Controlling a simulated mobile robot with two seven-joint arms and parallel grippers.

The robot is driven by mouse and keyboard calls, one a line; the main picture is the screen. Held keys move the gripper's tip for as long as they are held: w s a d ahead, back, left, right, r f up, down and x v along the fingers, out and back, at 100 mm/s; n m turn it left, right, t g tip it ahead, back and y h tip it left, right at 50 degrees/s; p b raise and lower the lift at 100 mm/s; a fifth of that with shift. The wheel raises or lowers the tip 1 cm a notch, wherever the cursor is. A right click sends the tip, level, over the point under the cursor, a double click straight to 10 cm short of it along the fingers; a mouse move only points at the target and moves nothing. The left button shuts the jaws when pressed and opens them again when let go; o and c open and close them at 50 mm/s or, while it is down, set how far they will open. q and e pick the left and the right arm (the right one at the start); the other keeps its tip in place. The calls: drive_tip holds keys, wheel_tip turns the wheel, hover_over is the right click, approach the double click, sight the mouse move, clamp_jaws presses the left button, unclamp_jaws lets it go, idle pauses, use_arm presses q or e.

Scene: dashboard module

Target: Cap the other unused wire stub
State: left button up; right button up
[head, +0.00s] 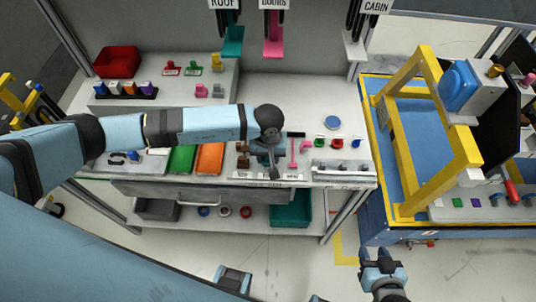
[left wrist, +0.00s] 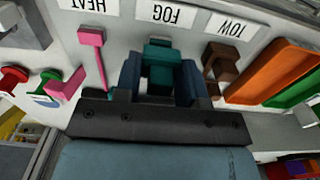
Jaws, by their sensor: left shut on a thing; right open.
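My left gripper (head: 268,165) is over the workbench. In the left wrist view its two blue fingers (left wrist: 160,82) are shut on a teal part (left wrist: 158,55) beside the FOG label (left wrist: 166,14). I cannot tell whether the part still touches the bench. My right gripper (head: 382,262) is open and empty, low over the floor at the right. I cannot identify a wire stub or a cap for it in either view.
Beside the teal part are a pink part (left wrist: 92,42) at HEAT and a brown part (left wrist: 220,60) at TOW. Orange (head: 209,158) and green (head: 181,160) trays lie left. Small coloured pieces (head: 337,143) sit right. A yellow-framed blue cart (head: 400,150) stands further right.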

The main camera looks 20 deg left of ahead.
use_arm(q)
drive_tip(key=shift+b, duration=0.65)
idle(0.8)
drive_tip(key=shift+f, duration=0.2)
drive_tip(key=shift+f+b, duration=0.3)
drive_tip(key=shift+b, duration=0.15)
drive_tip(key=shift+f+b, duration=0.65)
drive_tip(key=shift+f, duration=0.1)
drive_tip(key=shift+r, duration=0.25)
drive_tip(key=shift+r+p, duration=0.35)
drive_tip(key=shift+r, duration=0.35)
drive_tip(key=shift+b, duration=0.95)
idle(1.1)
drive_tip(key=shift+f+b, duration=0.85)
drive_tip(key=shift+f, duration=0.05)
drive_tip(key=o, duration=1.1)
